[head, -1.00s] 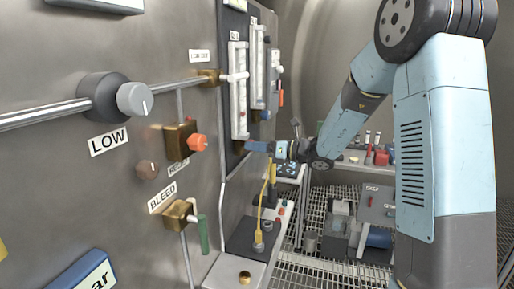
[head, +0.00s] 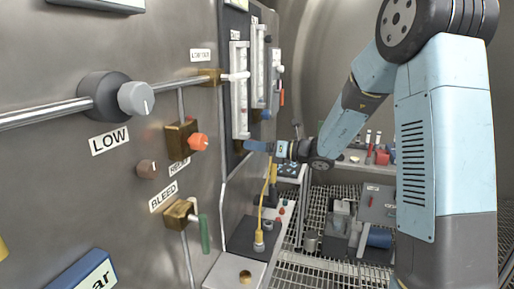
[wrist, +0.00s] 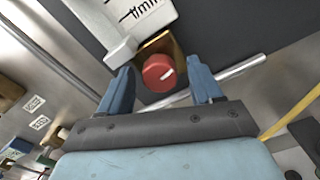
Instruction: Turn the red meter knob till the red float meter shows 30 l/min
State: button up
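The red meter knob (wrist: 157,72) shows in the wrist view on a brass block, with a white pointer line on its face. It sits between the two blue fingers of my gripper (wrist: 161,68), which are apart with a gap to the knob on each side. Above it is the lower end of a float meter (wrist: 120,22) marked l/min; the float is out of that view. In the head view my gripper (head: 250,146) is at the foot of the nearer float meter (head: 239,92) and hides the knob. The reading is too small to tell.
A second float meter (head: 258,65) stands just beyond. Nearer on the panel are an orange-red knob (head: 198,142), a grey knob (head: 136,98) and a green lever (head: 204,232). A metal pipe (wrist: 235,73) runs close by the right finger.

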jog(key=shift+d, duration=0.1)
jog(key=v, duration=1.3)
jog(key=shift+d, duration=0.3)
jog(key=w+a+n, duration=0.5)
jog(key=a+n, duration=0.8)
jog(key=shift+n, duration=0.3)
dwell(0.5)
jog(key=shift+f, duration=0.1)
